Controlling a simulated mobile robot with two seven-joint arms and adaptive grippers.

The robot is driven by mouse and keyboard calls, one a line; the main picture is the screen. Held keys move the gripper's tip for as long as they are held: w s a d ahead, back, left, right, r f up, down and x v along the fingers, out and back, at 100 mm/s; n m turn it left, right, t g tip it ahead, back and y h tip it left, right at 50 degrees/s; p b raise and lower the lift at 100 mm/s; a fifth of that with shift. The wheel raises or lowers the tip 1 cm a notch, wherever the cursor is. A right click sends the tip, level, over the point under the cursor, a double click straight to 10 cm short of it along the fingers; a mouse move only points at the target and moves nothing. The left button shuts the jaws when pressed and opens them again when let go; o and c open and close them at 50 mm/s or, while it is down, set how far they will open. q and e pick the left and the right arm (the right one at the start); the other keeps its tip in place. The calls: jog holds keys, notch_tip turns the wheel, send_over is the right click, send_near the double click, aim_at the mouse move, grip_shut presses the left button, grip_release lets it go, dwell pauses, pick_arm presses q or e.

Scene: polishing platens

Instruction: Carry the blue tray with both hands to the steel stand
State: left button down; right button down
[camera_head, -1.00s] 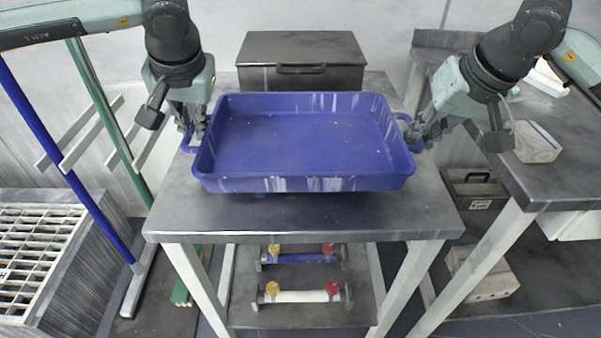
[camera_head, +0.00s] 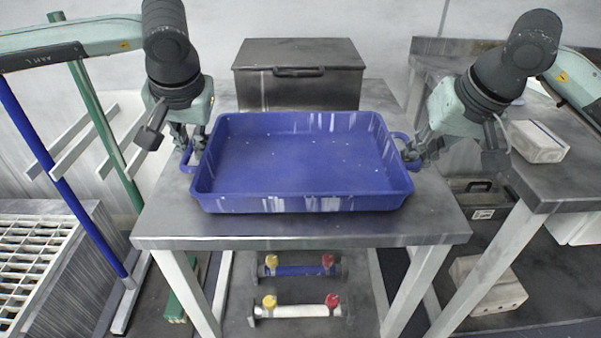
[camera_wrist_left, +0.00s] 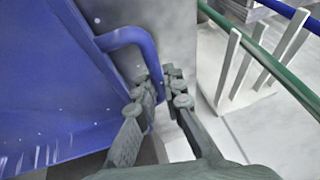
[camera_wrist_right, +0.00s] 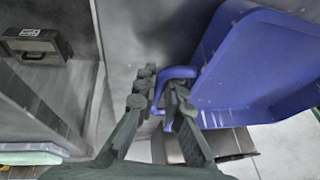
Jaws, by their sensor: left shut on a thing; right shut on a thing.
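The blue tray (camera_head: 300,165) is level and empty apart from small pale specks, over the near part of a steel-topped table (camera_head: 300,228). I cannot tell whether its underside touches the top. My left gripper (camera_head: 190,148) is shut on the tray's left handle, a blue loop that shows in the left wrist view (camera_wrist_left: 128,38). My right gripper (camera_head: 412,155) is shut on the right handle, which shows in the right wrist view (camera_wrist_right: 180,73). The fingers partly hide both handles. I cannot tell which steel surface is the stand.
A dark lidded box (camera_head: 300,75) stands behind the tray. A steel bench (camera_head: 545,180) with a white block (camera_head: 538,141) is at the right. Blue (camera_head: 65,180) and green (camera_head: 108,140) poles and a white grate (camera_head: 35,250) are at the left. Valved pipes (camera_head: 298,311) lie below.

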pick_arm(q)
jog(key=shift+a+f+b, duration=0.1)
jog(key=shift+f+b, duration=0.2)
jog(key=shift+f, duration=0.3)
pick_arm(e)
jog(key=shift+d+f, duration=0.1)
jog(key=shift+f, duration=0.55)
pick_arm(q)
jog(key=c, duration=1.6)
grip_release()
pick_arm(e)
jog(key=c, duration=1.6)
grip_release()
pick_arm(q)
jog(key=shift+r, duration=0.15)
pick_arm(e)
jog(key=shift+r, duration=0.15)
